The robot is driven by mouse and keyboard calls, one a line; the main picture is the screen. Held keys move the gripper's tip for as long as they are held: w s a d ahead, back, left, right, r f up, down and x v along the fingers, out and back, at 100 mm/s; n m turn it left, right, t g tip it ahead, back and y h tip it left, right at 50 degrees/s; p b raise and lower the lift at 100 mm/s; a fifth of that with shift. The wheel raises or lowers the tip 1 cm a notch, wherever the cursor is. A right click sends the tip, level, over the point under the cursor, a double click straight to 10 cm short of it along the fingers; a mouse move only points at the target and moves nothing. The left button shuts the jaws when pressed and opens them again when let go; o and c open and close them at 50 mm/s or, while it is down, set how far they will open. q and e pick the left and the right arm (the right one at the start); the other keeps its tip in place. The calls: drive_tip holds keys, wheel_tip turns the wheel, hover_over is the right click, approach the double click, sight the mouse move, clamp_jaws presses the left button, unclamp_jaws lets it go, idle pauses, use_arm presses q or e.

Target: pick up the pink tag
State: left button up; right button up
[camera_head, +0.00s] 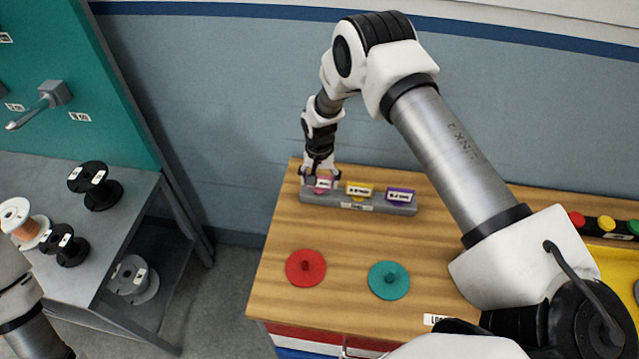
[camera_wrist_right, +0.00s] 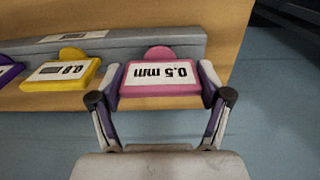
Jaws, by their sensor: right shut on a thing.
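The pink tag (camera_wrist_right: 160,85) has a white label reading "0.5 mm", upside down in the right wrist view. It sits at one end of the grey rack (camera_head: 358,207) on the wooden table; in the head view it shows as a small pink patch (camera_head: 322,183) at the rack's left end. My right gripper (camera_wrist_right: 162,92) is shut on the pink tag, one finger at each side. The tag is still at the rack; I cannot tell whether it is lifted at all. My left gripper is not in view; only part of my left arm shows at the lower left.
A yellow tag (camera_head: 360,191) and a purple tag (camera_head: 400,195) stand in the same rack. A red disc (camera_head: 305,267) and a teal disc (camera_head: 389,281) lie in front. Several spools stand on the grey bench (camera_head: 110,235) at left. A blue wall (camera_head: 230,110) rises behind the table.

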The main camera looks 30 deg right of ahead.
drive_tip(key=shift+s+r+b, duration=0.25)
drive_tip(key=shift+r+b, duration=0.4)
drive_tip(key=shift+r, duration=0.4)
drive_tip(key=s+r+b, duration=0.1)
drive_tip(key=s+b, duration=0.4)
drive_tip(key=s, duration=1)
drive_tip(key=shift+s+a+r, duration=0.3)
drive_tip(key=shift+a+r, duration=0.05)
drive_tip(key=shift+a, duration=0.05)
